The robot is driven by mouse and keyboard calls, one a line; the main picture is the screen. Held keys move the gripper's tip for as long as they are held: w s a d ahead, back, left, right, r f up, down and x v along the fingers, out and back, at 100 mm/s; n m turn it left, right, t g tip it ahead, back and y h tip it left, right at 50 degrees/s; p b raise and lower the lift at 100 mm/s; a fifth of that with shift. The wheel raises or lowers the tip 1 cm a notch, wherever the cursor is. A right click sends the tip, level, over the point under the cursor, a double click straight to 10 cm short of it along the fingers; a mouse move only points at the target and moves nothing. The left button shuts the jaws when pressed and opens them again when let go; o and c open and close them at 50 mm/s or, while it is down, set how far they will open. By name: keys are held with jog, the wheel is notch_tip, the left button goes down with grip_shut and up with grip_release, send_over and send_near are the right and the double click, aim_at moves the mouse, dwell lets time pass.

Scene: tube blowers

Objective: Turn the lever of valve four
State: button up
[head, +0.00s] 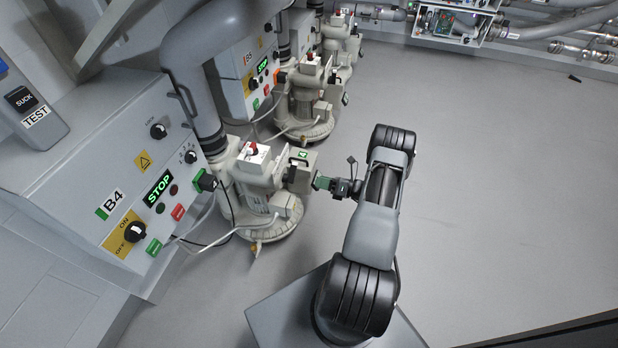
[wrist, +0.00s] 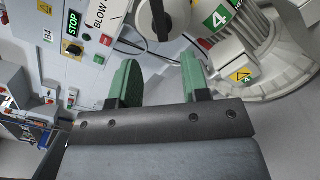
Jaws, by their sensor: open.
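The valve body of the B4 blower (head: 262,178) stands beside its panel in the head view, with a white cap and red part on top. A round grey knob with a dark lever-like bar (wrist: 160,20) sits left of that label, cut off by the top edge. My gripper (wrist: 158,65) is open, with its two green fingers apart and nothing between them. The knob shows beyond the fingertips, roughly between them in the picture. In the head view my gripper (head: 322,183) is close to the valve's right side; contact is unclear.
The B4 panel (head: 140,165) with a lit STOP display stands left of the valve. Cables hang between them. The B5 unit (head: 305,98) stands behind, with another farther back. A yellow warning label (wrist: 241,75) lies right of my fingers.

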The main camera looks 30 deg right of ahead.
jog(key=shift+v, duration=1.25)
jog(key=s+a+f+n+g, duration=0.2)
jog(key=s+a+n+g, duration=0.2)
jog(key=n, duration=0.2)
jog(key=s+a+r+n+g+p, duration=0.4)
jog(key=r+n+g, duration=0.3)
jog(key=r+n, duration=0.15)
jog(key=s+a+r+n+h+p, duration=0.2)
jog(key=a+r+n+h+p, duration=0.2)
jog(key=r, duration=1.3)
jog(key=s+a+r+n+t+h+p, duration=0.1)
jog(key=a+r+n+h+p, duration=0.3)
jog(key=r+n+p, duration=0.7)
jog(key=s+a+r+n+h+p, duration=0.2)
jog(key=a+r+n+h+p, duration=0.2)
jog(key=r, duration=1.8)
jog(key=a+n+p, duration=0.2)
jog(key=n+p, duration=0.1)
jog(key=p, duration=0.1)
jog(key=shift+s+r, duration=0.3)
